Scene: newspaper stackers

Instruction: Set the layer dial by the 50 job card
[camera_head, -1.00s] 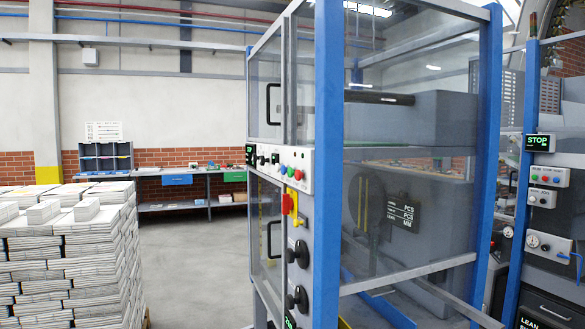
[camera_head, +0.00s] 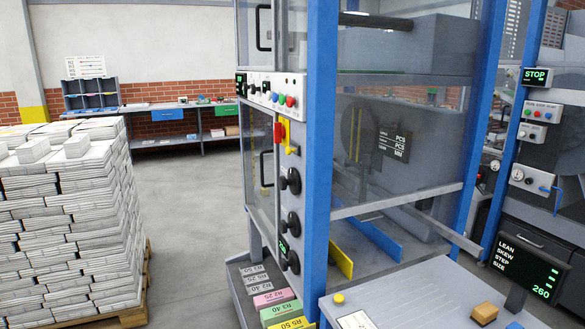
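Three black dials stand in a column on the front edge of the blue-framed machine: an upper one (camera_head: 291,181), a middle one (camera_head: 290,223) and a lower one (camera_head: 289,261). I cannot read which is the layer dial. A small green display (camera_head: 283,246) sits beside the lowest dial. Below, a grey tray (camera_head: 236,289) holds several cards. A yellow card (camera_head: 292,323) at the near end appears to read 50. A green card (camera_head: 279,310) and a pink card (camera_head: 272,298) lie behind it, with grey cards (camera_head: 255,274) farther back. Neither gripper is in view.
A tall stack of newspapers (camera_head: 70,220) on a pallet stands at the left. A grey table (camera_head: 390,290) with a yellow button, a tan block (camera_head: 484,313) and a screen (camera_head: 530,265) is at the lower right. Grey floor is clear between stack and machine.

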